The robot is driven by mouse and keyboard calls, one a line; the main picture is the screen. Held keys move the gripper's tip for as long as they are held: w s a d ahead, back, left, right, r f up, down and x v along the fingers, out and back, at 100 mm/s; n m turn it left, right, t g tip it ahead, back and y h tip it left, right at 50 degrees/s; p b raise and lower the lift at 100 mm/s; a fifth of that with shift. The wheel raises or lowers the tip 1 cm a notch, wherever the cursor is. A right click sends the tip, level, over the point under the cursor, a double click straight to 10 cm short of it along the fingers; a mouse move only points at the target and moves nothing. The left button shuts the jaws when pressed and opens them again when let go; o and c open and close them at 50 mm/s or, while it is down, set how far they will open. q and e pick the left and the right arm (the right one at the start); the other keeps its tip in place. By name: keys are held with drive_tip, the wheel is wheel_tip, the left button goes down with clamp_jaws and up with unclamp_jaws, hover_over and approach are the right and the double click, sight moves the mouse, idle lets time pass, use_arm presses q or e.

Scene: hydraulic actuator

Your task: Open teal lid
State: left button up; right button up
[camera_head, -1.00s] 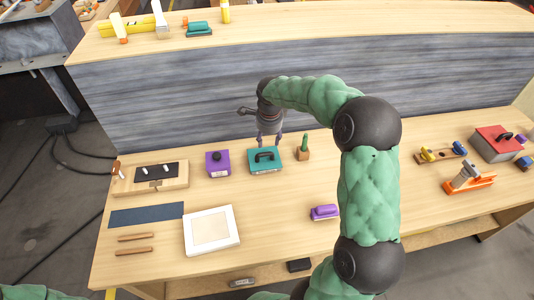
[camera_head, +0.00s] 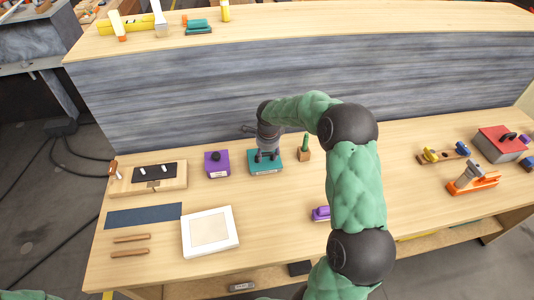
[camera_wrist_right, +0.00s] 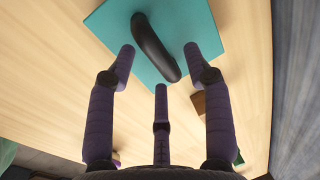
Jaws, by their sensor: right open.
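The teal lid (camera_head: 256,166) tops a small teal box in the middle of the workbench and carries a dark arched handle. In the right wrist view the teal lid (camera_wrist_right: 203,22) fills the upper middle, with its black handle (camera_wrist_right: 155,47) running between the fingertips. My right gripper (camera_head: 267,156) is open just above the lid, pointing down. In the wrist view its fingers (camera_wrist_right: 158,62) stand on both sides of the handle, apart from it, with a third finger below. The head view shows my gripper covering most of the handle. My left gripper is not in view.
A purple box (camera_head: 217,170) stands just left of the teal box and a small potted cactus (camera_head: 304,153) just right. A white frame (camera_head: 231,240), a purple-handled item (camera_head: 321,213) and a wooden board (camera_head: 175,185) lie nearby. A grey wall (camera_head: 200,100) rises behind.

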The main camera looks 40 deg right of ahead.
clamp_jaws()
drive_tip(key=shift+r, duration=0.1)
